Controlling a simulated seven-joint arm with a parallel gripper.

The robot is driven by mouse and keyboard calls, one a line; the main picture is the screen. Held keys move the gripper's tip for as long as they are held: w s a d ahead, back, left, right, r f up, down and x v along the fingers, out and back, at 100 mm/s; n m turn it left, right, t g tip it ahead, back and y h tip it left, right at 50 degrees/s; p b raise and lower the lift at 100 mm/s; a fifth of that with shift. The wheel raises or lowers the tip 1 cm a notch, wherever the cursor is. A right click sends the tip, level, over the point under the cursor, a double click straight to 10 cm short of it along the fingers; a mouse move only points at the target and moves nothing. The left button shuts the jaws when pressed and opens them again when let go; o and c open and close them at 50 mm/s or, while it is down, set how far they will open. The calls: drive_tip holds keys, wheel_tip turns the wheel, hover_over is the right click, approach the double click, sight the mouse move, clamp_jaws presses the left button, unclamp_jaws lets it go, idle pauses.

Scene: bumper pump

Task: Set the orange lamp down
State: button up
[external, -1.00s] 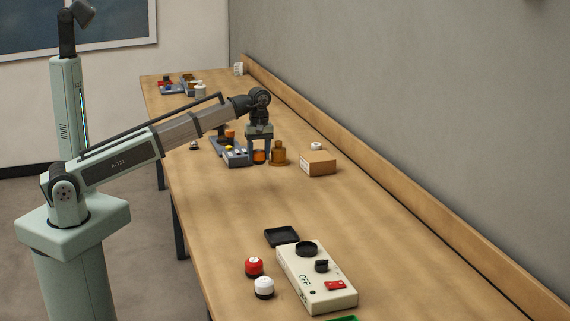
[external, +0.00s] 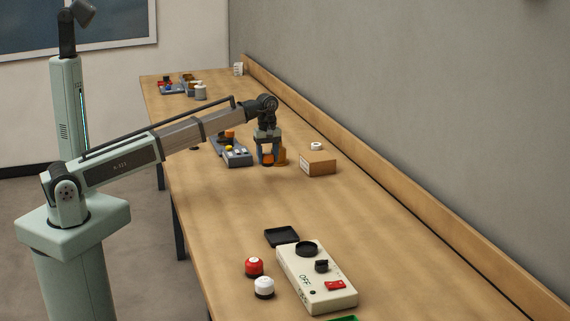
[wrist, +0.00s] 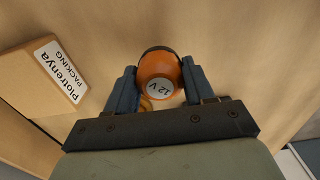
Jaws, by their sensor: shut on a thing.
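The orange lamp (external: 267,159) is between the fingers of my gripper (external: 267,155), low over the far part of the bench. In the wrist view, the orange lamp (wrist: 158,68) shows its round end with a pale "12 V" label, and my gripper (wrist: 157,75) is shut on it, a finger on each side. I cannot tell whether the lamp touches the bench top.
A grey tray (external: 238,158) of small parts is at left. A cream switch box (external: 318,279) is in front. The bench between is clear.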

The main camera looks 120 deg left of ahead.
sight(268, 166)
drive_tip(key=shift+f, duration=2.2)
drive_tip(key=shift+f, duration=0.15)
drive_tip(key=o, duration=1.1)
drive_tip(key=shift+c, duration=0.2)
wheel_tip(268, 166, up, 12)
drive_tip(key=shift+r, duration=0.15)
